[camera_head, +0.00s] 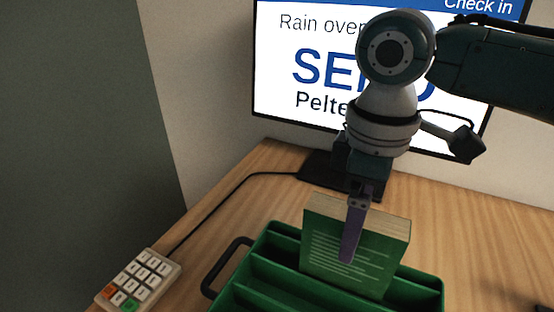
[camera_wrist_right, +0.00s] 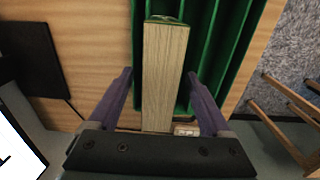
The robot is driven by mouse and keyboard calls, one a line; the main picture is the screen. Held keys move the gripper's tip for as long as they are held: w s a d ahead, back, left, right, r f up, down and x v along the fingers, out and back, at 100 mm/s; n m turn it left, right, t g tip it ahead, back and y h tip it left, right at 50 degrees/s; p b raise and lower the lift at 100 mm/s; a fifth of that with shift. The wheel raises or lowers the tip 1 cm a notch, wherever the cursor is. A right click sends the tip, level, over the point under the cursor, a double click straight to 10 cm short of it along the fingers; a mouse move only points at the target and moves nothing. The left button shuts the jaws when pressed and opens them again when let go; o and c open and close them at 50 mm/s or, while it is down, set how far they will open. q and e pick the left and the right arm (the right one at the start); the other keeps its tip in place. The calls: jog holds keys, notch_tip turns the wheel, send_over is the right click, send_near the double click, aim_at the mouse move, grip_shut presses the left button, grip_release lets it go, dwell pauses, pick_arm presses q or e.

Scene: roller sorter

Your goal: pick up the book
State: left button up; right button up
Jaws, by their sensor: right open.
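The book (camera_head: 340,259) has a dark green cover with pale lines of text and stands on edge in a slot of the green rack (camera_head: 270,258). In the right wrist view the pale page edge of the book (camera_wrist_right: 164,75) runs up the middle, between the two purple fingers. My right gripper (camera_head: 352,240) is over the book, with one finger in front of the cover. It also shows in the right wrist view (camera_wrist_right: 162,85), open, with a gap on each side of the book. The far finger is hidden behind the book in the head view. My left gripper is not in view.
A keypad (camera_head: 139,280) with a cable lies left of the rack. A monitor (camera_head: 290,70) on a dark stand is behind. The rack has a dark handle (camera_head: 222,268) on its left. The wooden table (camera_head: 230,195) is clear between rack and monitor.

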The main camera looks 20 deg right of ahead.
jog(key=shift+c, duration=0.2)
grip_shut()
dwell(0.3)
dwell(0.8)
